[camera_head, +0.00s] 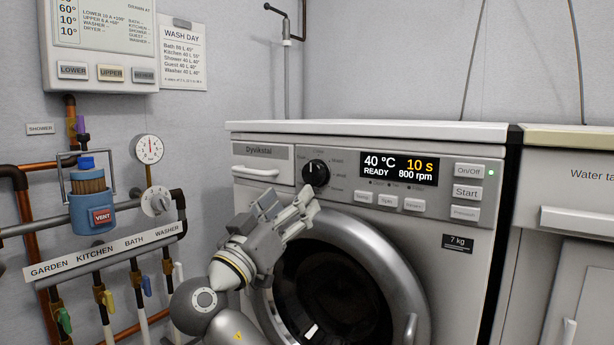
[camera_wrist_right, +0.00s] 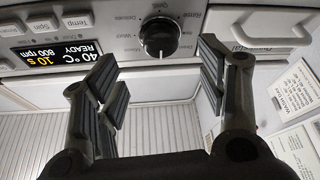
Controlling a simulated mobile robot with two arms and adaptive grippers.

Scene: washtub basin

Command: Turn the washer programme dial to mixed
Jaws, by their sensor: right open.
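The washer programme dial (camera_head: 316,172) is a round black knob with a white mark, on the washer's front panel left of the display. Its mark points roughly up, but the small labels around it are hard to read. It also shows in the right wrist view (camera_wrist_right: 159,38), where the panel appears upside down. My right gripper (camera_head: 285,207) is open and empty, just below and left of the dial in the head view. In the wrist view its fingers (camera_wrist_right: 157,70) are spread to either side of the dial, apparently not touching it.
The washer display (camera_head: 399,167) reads 40 °C, 10 s, READY, 800 rpm. Buttons (camera_head: 467,192) sit right of it. The drawer (camera_head: 263,163) is left of the dial, the round door (camera_head: 395,262) below. Pipes and valves (camera_head: 105,250) crowd the left wall.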

